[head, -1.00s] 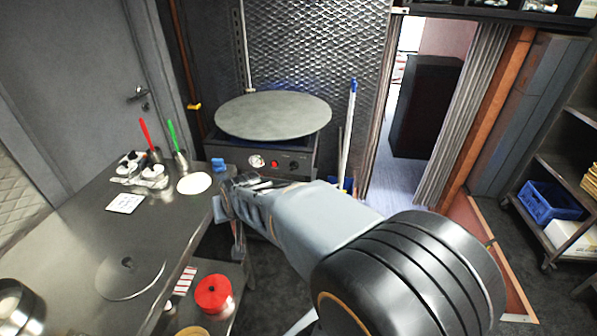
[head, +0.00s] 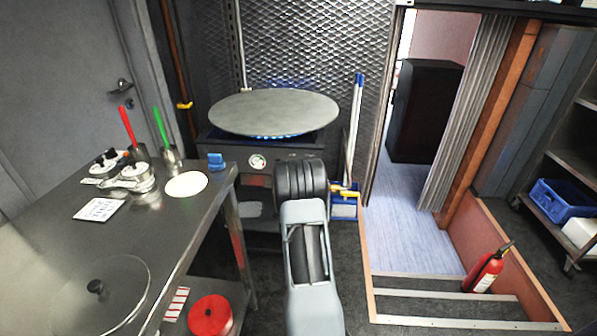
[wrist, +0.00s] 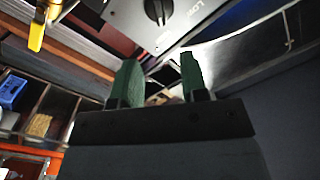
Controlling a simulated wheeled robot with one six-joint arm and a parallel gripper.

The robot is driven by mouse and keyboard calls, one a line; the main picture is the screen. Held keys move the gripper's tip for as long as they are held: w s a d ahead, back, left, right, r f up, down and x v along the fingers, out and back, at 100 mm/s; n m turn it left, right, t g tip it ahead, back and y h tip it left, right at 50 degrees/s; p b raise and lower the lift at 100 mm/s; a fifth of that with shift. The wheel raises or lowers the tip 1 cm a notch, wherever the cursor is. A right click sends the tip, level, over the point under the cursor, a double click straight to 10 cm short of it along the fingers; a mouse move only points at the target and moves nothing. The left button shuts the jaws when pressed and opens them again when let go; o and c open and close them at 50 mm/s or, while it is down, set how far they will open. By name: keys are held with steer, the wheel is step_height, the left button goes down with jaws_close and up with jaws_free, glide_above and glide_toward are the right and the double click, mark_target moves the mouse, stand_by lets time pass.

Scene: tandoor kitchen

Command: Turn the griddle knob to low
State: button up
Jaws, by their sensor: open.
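The black griddle knob (wrist: 157,8) shows at the top edge of the wrist view, partly cut off, on a light panel with the word LOW printed to its right. My gripper (wrist: 160,78) has two green fingers spread apart with nothing between them. The fingertips are apart from the knob, which lies beyond them in the picture. In the head view the round grey griddle (head: 274,111) sits on its burner unit, with blue flame under it. My arm hides the knob and my gripper there. A round dial (head: 257,162) shows on the unit's front.
A steel table (head: 175,215) stands at the left, with a blue clip-like item (head: 216,161) near its corner. A blue-handled pole (head: 356,120) stands right of the griddle. A red fire extinguisher (head: 486,270) stands by the low step at the right.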

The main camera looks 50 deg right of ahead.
steer(key=x, duration=1.1)
steer(key=shift+w+d, duration=0.2)
steer(key=shift+d, duration=0.05)
jaws_close()
